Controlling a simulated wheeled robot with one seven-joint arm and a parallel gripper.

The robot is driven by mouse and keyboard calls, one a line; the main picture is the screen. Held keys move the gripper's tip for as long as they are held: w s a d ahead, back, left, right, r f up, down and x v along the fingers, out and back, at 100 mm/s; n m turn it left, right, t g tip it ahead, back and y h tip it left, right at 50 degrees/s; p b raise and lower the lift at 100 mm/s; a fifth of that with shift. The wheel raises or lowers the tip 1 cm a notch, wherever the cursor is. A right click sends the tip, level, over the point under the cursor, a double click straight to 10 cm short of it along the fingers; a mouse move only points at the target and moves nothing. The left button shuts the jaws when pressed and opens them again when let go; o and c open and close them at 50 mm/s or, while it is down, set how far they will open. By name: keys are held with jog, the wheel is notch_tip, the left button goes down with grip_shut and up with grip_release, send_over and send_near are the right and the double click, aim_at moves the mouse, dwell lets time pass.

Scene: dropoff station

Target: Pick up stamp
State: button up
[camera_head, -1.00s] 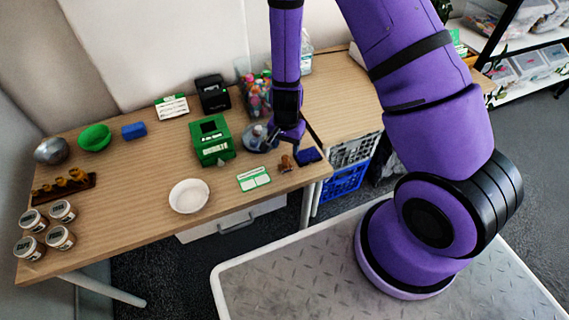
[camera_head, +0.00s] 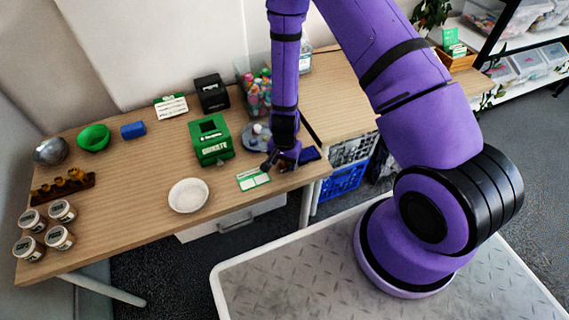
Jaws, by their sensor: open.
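My gripper (camera_head: 280,163) points down over the right front part of the wooden table (camera_head: 130,215). It is open. In the earlier frame a small brown stamp stands at this spot. Now my gripper covers that spot, so the stamp is mostly or fully hidden. I cannot tell whether the fingers are around it or touching it. A dark blue pad (camera_head: 310,154) lies just right of my gripper. A green and white card (camera_head: 253,179) lies just left of it.
A green box (camera_head: 211,140) and a round grey dish (camera_head: 257,135) stand behind my gripper. A clear bin of colourful items (camera_head: 257,92) is at the back. A white bowl (camera_head: 188,195) sits to the left. The table's front edge is close.

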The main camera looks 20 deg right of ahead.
jog(key=c, duration=0.5)
jog(key=shift+c, duration=0.2)
jog(key=shift+r, duration=0.15)
